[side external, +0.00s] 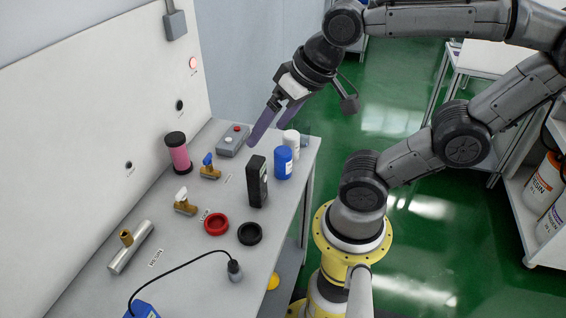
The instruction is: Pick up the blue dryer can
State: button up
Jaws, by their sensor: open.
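The blue can (283,163) stands upright near the right edge of the grey bench, just right of a black box-shaped bottle. A white can (291,142) stands close behind it. My gripper (262,142) points down and to the left above the bench, its long purple-grey fingers apart. The fingers are empty, up and left of the blue can and apart from it in the picture. Their exact height over the bench is hard to tell.
The black bottle (257,181) stands left of the blue can. A grey button box (232,140) lies behind, and a pink cylinder (178,152) stands near the wall panel. Brass valves (210,167), a red ring (216,222) and a black ring (249,233) lie nearer. A cable crosses the front.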

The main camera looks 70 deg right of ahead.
jog(key=w+d+m+g, duration=0.1)
jog(key=w+d+m, duration=0.2)
jog(key=w+m, duration=0.15)
jog(key=m+g, duration=0.5)
jog(key=m, duration=0.7)
send_over(283, 160)
jog(key=w+d, duration=0.1)
jog(key=d, duration=0.2)
jog(key=shift+n, duration=0.25)
notch_tip(283, 160, down, 12)
jog(key=shift+a, duration=0.15)
jog(key=shift+s+f, duration=0.1)
jog(key=shift+f, duration=0.1)
notch_tip(283, 160, down, 8)
jog(key=f, duration=0.4)
jog(key=shift+a, duration=0.25)
jog(key=shift+f, duration=0.65)
